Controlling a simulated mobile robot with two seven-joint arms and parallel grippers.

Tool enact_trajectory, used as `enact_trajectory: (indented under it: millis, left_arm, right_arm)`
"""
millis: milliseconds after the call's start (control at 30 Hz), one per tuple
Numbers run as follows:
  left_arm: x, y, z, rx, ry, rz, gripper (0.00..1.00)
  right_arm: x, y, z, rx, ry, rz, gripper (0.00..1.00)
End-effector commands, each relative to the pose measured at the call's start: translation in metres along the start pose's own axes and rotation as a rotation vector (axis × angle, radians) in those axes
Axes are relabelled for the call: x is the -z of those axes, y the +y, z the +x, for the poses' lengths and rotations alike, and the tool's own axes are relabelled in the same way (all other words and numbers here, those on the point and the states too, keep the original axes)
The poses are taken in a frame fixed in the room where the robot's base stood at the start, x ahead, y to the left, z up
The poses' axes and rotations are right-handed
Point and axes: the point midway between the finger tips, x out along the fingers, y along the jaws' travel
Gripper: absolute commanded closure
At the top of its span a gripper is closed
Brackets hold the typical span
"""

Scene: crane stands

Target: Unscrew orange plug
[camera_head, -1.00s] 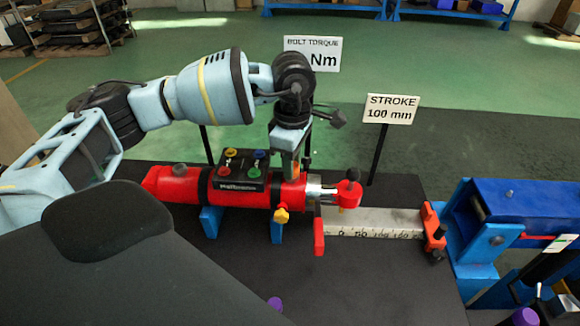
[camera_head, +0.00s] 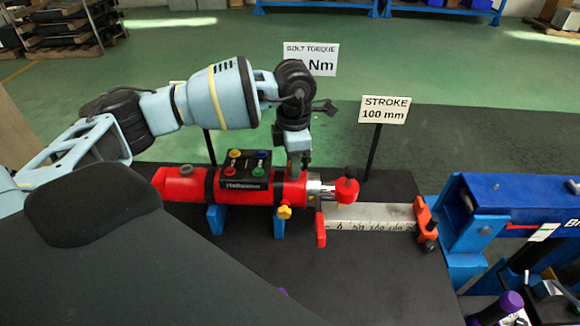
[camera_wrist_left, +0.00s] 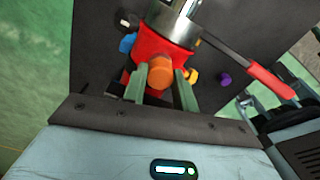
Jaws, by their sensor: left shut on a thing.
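The orange plug (camera_wrist_left: 158,72) is a short round knob on the red cylinder body (camera_wrist_left: 165,48) in the left wrist view. My left gripper (camera_wrist_left: 162,80) has one finger on each side of the plug and is shut on it. In the head view, my left gripper (camera_head: 297,165) points down onto the red cylinder (camera_head: 290,190) near its silver rod end. The plug is hidden there behind the fingers. My right gripper is not in view.
A black control box (camera_head: 246,170) with coloured knobs sits on the cylinder. A yellow knob (camera_head: 285,212) sticks out in front. The stroke sign (camera_head: 384,109) and ruler (camera_head: 370,224) stand to the right, then a blue machine (camera_head: 520,205). The black table front is mostly clear.

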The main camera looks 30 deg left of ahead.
Motion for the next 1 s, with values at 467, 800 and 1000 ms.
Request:
enact_trajectory:
  millis: [467, 800, 1000]
  left_arm:
    - [-0.001, 0.001, -0.004, -0.005, -0.007, -0.137, 0.98]
    - [-0.001, 0.001, -0.009, -0.007, -0.013, -0.349, 0.98]
    - [-0.001, 0.001, -0.004, -0.003, -0.009, -0.544, 0.98]
  right_arm:
    - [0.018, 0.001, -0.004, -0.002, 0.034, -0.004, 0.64]
    - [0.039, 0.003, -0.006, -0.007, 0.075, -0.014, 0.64]
    - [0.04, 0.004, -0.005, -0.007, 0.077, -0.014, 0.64]
